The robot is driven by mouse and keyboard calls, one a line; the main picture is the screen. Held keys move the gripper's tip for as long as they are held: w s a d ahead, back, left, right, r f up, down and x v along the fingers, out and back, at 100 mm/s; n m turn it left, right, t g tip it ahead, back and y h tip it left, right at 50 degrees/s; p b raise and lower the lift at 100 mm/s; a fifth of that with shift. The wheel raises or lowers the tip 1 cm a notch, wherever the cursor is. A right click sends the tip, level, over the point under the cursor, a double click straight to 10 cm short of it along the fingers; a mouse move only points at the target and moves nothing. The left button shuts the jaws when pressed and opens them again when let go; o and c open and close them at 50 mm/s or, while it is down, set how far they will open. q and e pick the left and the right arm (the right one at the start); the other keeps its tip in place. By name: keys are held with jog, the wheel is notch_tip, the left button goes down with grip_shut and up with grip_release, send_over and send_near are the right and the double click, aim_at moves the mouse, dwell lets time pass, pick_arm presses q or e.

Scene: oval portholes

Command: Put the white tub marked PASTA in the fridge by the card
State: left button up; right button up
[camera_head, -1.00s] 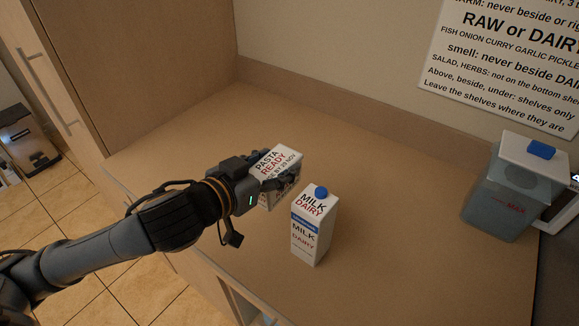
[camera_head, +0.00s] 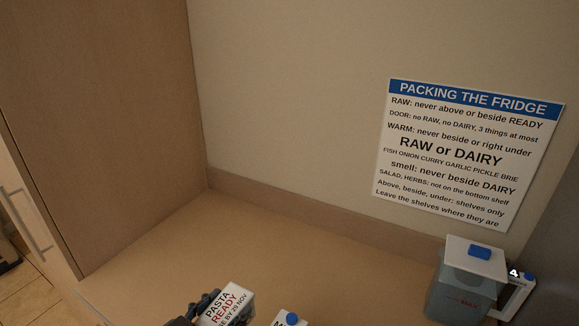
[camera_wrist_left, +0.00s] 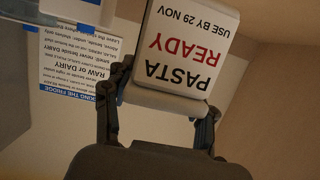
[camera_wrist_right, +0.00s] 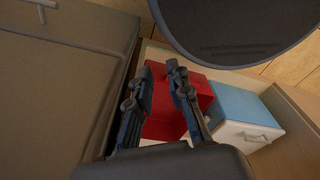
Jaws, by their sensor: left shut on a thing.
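The white tub marked PASTA (camera_head: 228,303) is at the bottom edge of the head view. It reads READY and USE BY 29 NOV. My left gripper (camera_head: 207,304) is shut on it; the left wrist view shows the tub (camera_wrist_left: 185,50) between the fingers (camera_wrist_left: 163,98). The card (camera_head: 468,155), headed PACKING THE FRIDGE, is on the wall at right. It says RAW never above or beside READY, and DOOR no RAW, no DAIRY, 3 things at most. My right gripper (camera_wrist_right: 157,78) is open and empty in the right wrist view. I cannot make out the fridge.
A milk carton (camera_head: 290,320) stands just right of the tub, mostly cut off. The counter (camera_head: 290,245) behind is bare. Below my right gripper are red (camera_wrist_right: 165,115) and blue-topped (camera_wrist_right: 243,105) containers.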

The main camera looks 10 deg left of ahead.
aim_at(224, 301)
pick_arm(q)
jog(key=shift+w+f+n+b, duration=0.15)
jog(key=shift+w+n+b, duration=0.15)
jog(key=shift+w+b, duration=0.05)
jog(key=w+n+y+b, duration=0.1)
jog(key=w+a+f+n+y+b, duration=0.1)
jog(key=y, duration=0.1)
jog(key=shift+f+t, duration=0.15)
jog(key=shift+t, duration=0.25)
jog(key=shift+w+a+f+n+y+b, duration=0.2)
jog(key=shift+a+f+n+y+b, duration=0.65)
jog(key=shift+y, duration=0.35)
jog(key=shift+a+r, duration=0.1)
